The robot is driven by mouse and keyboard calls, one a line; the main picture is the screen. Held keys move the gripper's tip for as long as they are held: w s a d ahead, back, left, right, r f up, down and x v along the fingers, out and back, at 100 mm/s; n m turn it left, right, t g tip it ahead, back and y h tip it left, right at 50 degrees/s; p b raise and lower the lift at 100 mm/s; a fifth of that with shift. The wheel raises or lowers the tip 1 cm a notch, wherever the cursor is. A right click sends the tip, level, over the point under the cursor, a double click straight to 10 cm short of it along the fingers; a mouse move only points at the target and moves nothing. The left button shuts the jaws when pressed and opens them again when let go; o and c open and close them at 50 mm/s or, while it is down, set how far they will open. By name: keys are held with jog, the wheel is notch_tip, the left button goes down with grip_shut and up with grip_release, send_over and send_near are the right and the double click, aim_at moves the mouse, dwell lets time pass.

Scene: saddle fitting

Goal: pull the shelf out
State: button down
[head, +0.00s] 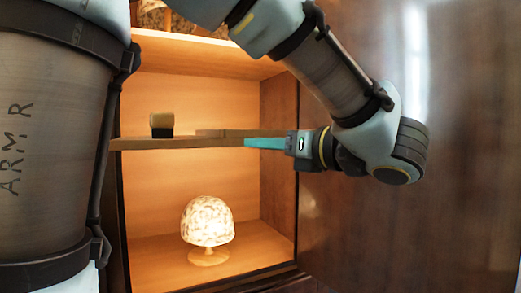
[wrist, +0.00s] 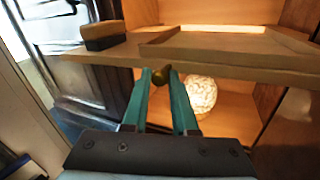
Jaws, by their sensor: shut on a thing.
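The shelf (head: 180,143) is a wooden board across the middle of a lit cabinet. Its front edge appears to stand forward of the cabinet's side wall. In the wrist view the shelf (wrist: 240,70) has a small brass knob (wrist: 162,75) on its front edge. My gripper (head: 247,143) reaches in from the right in the head view. In the wrist view its teal fingers (wrist: 160,76) are shut on the knob, one on each side. The knob is hidden in the head view.
A small tan and dark block (head: 161,125) sits on the shelf's left part, beside a low raised frame (wrist: 235,42). A glowing dome lamp (head: 208,222) stands in the compartment below. A dark wooden panel (head: 450,230) fills the right side.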

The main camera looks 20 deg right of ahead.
jog(key=shift+a, duration=0.15)
jog(key=c, duration=0.7)
grip_release()
jog(key=shift+p+v, duration=2.4)
jog(key=shift+v, duration=3.05)
